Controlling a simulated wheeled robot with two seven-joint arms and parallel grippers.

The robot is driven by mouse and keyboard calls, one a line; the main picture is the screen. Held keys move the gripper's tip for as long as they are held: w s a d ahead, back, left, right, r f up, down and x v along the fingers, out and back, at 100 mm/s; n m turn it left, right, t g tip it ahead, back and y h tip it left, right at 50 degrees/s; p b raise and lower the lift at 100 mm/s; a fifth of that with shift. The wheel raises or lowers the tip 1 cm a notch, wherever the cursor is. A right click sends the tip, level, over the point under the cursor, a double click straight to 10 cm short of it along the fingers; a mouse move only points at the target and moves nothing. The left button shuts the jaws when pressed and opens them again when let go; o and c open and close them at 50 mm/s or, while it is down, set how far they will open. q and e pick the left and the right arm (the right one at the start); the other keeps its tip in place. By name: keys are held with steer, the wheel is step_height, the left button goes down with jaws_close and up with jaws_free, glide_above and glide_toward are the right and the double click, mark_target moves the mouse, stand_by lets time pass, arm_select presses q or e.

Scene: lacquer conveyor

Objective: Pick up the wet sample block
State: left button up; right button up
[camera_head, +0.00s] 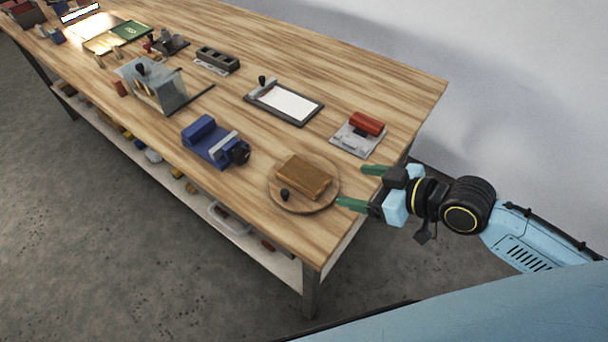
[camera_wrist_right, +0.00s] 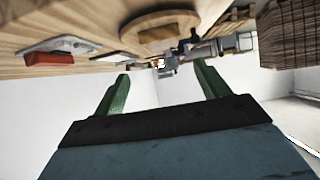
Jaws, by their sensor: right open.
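A brown block (camera_head: 304,177), which looks like the wet sample block, lies on a round wooden board (camera_head: 328,202) near the table's front right end. A small black knob stands beside it on the board. My right gripper (camera_head: 356,187) is open and empty, just right of the board, with its green fingers pointing left toward the block. The open green fingers also show in the right wrist view (camera_wrist_right: 160,85). There the round board (camera_wrist_right: 158,24) appears at the top, with the picture tilted over. My left gripper is not in view.
On the wooden table (camera_head: 390,100), a blue vise (camera_head: 213,140) stands left of the board. A grey plate with a red part (camera_head: 366,123) and a framed white sheet (camera_head: 289,103) lie behind it. The table's right edge is close to my right gripper.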

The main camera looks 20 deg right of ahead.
glide_toward(309, 177)
steer(key=x, duration=0.3)
steer(key=shift+w+d+f+b, duration=0.1)
steer(key=shift+w+d+b, duration=0.05)
steer(key=shift+b, duration=0.25)
steer(key=shift+b+x, duration=0.3)
steer(key=shift+x, duration=2.75)
steer(key=c, duration=0.8)
step_height(309, 177, up, 10)
steer(key=p, duration=0.2)
steer(key=s+d+r+m+t+h, duration=0.2)
steer(key=s+d+r+m+h, duration=0.1)
steer(key=d+r+m+h, duration=0.2)
steer(key=d+m+h, duration=0.1)
steer(key=m+h, duration=0.1)
steer(key=shift+r+m+t+h, duration=0.25)
steer(key=shift+m+t+h, duration=0.05)
